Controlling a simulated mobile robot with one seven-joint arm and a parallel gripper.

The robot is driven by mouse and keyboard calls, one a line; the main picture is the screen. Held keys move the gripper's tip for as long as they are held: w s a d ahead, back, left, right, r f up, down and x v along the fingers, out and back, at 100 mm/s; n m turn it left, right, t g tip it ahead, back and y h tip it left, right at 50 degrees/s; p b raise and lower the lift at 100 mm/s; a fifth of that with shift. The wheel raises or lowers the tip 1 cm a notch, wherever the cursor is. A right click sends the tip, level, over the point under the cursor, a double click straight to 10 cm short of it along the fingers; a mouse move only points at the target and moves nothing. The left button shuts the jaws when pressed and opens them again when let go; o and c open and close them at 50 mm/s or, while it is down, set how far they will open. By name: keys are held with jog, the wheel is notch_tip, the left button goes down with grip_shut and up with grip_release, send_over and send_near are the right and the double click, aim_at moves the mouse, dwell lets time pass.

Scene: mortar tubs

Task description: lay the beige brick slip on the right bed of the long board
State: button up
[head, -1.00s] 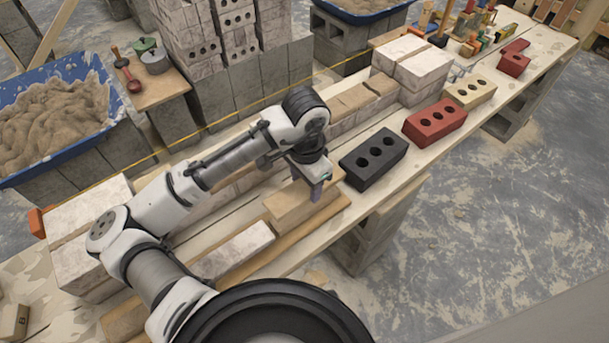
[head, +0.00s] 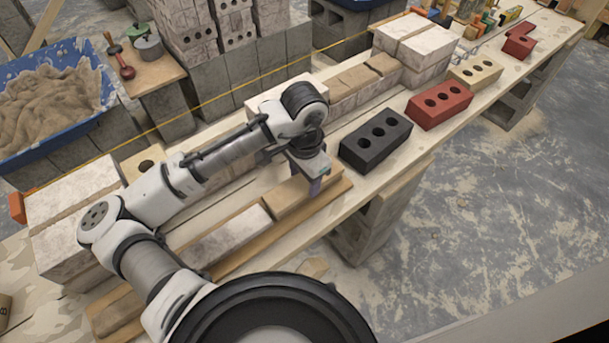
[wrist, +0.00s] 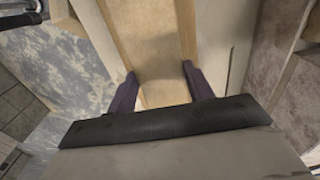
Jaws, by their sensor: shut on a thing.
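The beige brick slip (head: 286,201) is at the right end of the long board (head: 342,189), in line with the pale slip (head: 228,238) in the middle bed. It looks level and down at the right bed, but I cannot tell whether it touches fully. My gripper (head: 315,185) points down over the slip's right part, its fingers on either side of it. In the wrist view my gripper (wrist: 160,85) has a dark finger at each side of the slip (wrist: 148,35). The bed under the slip is hidden.
A black brick (head: 375,140) with holes stands just right of the board, with a red brick (head: 440,104) and a cream brick (head: 474,72) beyond. A low wall (head: 355,85) of bricks runs behind. The bench's front edge is close.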

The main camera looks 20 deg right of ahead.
jog(key=shift+f, duration=0.4)
dwell(0.3)
jog(key=o, duration=1.3)
jog(key=shift+o, duration=0.2)
jog(key=shift+r, duration=0.1)
notch_tip(320, 180, up, 14)
jog(key=p, duration=0.1)
jog(key=shift+s+f, duration=0.1)
jog(key=shift+f, duration=0.1)
